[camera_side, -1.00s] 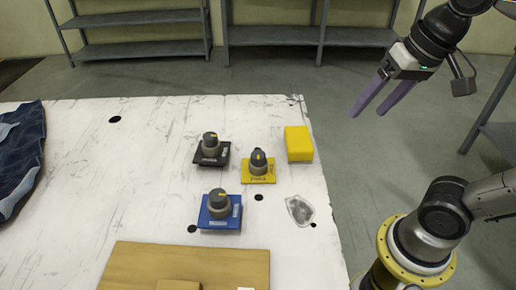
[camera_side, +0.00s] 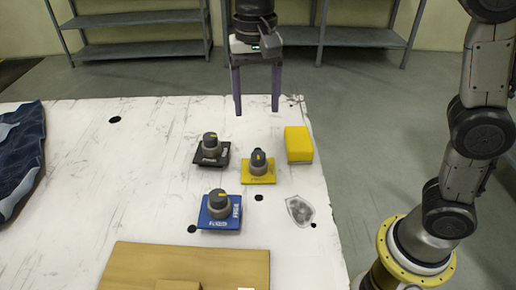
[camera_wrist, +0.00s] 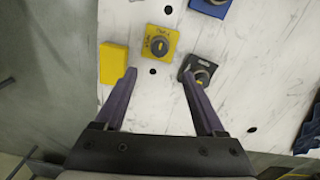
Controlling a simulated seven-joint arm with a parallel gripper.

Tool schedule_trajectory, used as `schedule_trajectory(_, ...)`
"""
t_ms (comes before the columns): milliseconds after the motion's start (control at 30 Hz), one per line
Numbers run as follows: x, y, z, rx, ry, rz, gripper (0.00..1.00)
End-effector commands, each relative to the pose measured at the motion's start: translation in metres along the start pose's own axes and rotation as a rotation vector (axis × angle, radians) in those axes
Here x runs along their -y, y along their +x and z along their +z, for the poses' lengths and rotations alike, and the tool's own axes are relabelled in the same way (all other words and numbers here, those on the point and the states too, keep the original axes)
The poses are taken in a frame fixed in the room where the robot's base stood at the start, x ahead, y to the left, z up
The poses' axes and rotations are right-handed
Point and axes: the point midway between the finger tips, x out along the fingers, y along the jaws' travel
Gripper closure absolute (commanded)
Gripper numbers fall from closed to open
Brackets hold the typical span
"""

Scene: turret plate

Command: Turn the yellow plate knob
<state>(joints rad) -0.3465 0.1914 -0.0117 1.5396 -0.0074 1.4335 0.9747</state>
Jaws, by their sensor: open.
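The knob on the yellow plate (camera_side: 258,160) is dark grey with a yellow pointer mark and stands on a square yellow plate (camera_side: 259,178) on the white table. It also shows near the top middle of the wrist view (camera_wrist: 158,46). My gripper (camera_side: 257,112) is open and empty, fingers pointing down, above the table behind the yellow plate and apart from it. In the wrist view my gripper (camera_wrist: 159,72) has its two purple fingers spread, with the yellow plate beyond the tips.
A black-plate knob (camera_side: 211,147) stands left of the yellow plate, and a blue-plate knob (camera_side: 219,208) stands nearer the front. A yellow block (camera_side: 299,144) lies to the right. A wooden board (camera_side: 190,262) lies in front, dark blue cloth (camera_side: 20,150) at far left. The white table (camera_side: 110,180) is clear at centre left.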

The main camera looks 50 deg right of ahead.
Motion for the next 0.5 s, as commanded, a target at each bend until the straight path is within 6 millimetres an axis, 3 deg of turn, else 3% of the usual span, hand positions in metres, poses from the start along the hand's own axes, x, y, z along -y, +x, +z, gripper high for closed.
schedule_trajectory(500, -0.002, 0.097, 0.0, 0.002, 0.001, 0.003, 0.28)
